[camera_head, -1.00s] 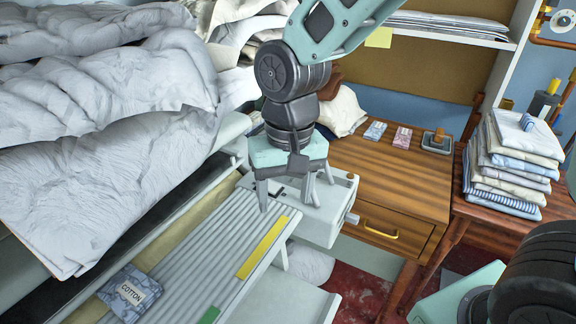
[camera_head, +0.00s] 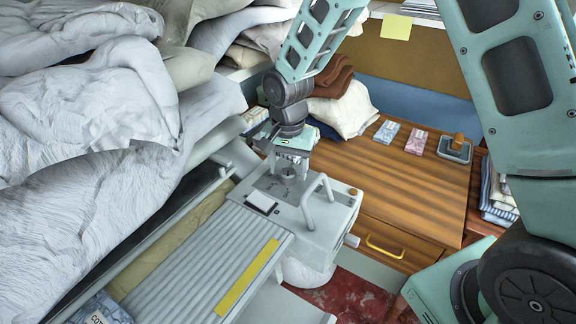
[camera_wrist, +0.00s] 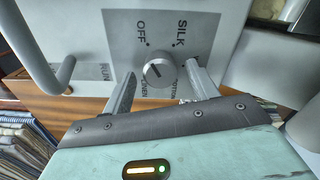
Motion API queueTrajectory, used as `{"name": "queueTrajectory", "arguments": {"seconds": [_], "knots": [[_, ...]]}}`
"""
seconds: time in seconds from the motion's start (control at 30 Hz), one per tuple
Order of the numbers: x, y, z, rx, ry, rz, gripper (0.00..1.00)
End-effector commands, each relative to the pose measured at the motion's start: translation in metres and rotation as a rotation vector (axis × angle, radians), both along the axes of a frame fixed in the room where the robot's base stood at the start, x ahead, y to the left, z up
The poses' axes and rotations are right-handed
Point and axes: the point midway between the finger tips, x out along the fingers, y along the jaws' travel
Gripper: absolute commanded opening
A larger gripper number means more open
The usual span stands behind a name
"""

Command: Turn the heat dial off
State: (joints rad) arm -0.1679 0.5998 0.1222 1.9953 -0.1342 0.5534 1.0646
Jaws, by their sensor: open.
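The round grey heat dial (camera_wrist: 160,72) sits on the ironer's light grey panel in the wrist view, with OFF at its upper left and SILK at its upper right. Lower labels are partly hidden by my fingers. A short dark mark shows on the dial's face; which label it points at is hard to tell. My gripper (camera_wrist: 161,76) is open, with one finger on each side of the dial and a gap showing around it. In the head view my gripper (camera_head: 291,158) points down over the top of the ironer's control housing (camera_head: 322,232).
A bar handle (camera_head: 317,192) stands up from the housing, close to my gripper. A white switch (camera_head: 262,201) marked RUN in the wrist view lies nearby. Heaped white linen (camera_head: 80,130) is at left. A wooden table (camera_head: 400,195) with small boxes is at right.

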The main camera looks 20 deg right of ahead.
Motion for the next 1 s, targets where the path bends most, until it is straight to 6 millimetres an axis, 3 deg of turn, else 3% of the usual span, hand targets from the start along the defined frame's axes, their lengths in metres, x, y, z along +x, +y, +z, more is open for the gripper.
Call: {"name": "queueTrajectory", "arguments": {"seconds": [0.27,0.43,0.47,0.77,1.0], "knots": [[-0.0002,0.0001,-0.0023,0.000,0.000,0.000,0.59],[-0.0001,0.0002,-0.0021,0.000,0.000,0.001,0.17],[-0.0001,0.0002,-0.0021,0.000,0.000,0.001,0.14],[-0.0001,0.0002,-0.0017,0.001,-0.001,0.024,0.14],[-0.0003,0.0003,-0.0012,0.002,0.001,0.139,0.14]]}}
